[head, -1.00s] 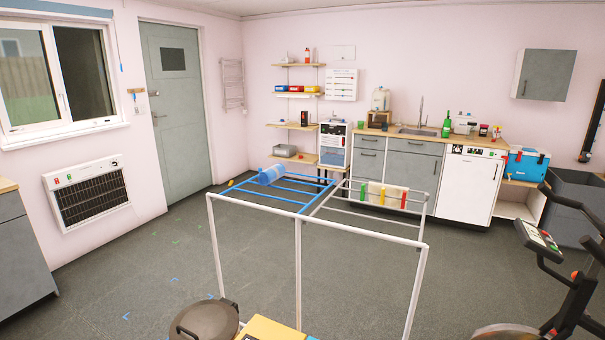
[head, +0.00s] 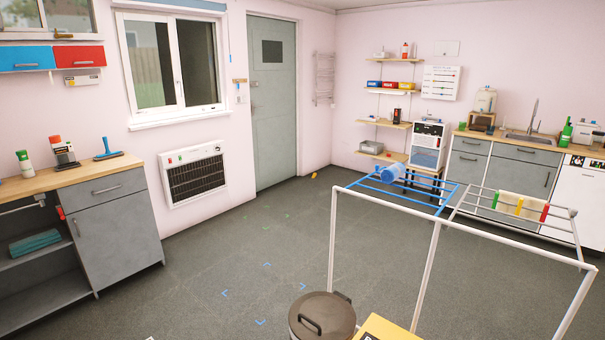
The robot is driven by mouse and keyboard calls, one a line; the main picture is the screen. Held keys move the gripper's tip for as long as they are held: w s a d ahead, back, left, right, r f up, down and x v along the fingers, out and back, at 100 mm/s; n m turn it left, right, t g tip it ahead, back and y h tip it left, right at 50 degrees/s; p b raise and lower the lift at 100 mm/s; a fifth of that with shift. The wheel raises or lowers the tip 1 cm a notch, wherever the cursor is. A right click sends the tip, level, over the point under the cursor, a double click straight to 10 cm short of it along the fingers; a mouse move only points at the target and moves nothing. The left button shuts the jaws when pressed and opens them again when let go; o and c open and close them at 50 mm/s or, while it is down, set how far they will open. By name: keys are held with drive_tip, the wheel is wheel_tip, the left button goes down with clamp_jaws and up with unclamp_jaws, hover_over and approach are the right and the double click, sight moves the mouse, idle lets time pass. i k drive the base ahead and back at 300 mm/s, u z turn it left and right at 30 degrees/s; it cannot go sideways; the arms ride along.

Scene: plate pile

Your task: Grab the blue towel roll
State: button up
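A light blue roll (head: 392,172), which looks like the blue towel roll, lies on the blue bars at the far left part of a white-legged drying rack (head: 432,262). It lies on its side and nothing covers it. My gripper is not in view.
The rack's thin legs and bars stand at the right. A dark-lidded bin (head: 322,318) and a yellow object (head: 388,328) are at the bottom edge. A grey cabinet with a wooden top (head: 80,177) stands at the left. The floor between cabinet and rack is clear, with small corner marks.

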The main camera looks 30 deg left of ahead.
sight(388, 176)
drive_tip(key=u, duration=0.25)
drive_tip(key=i, duration=1)
drive_tip(key=u, duration=0.5)
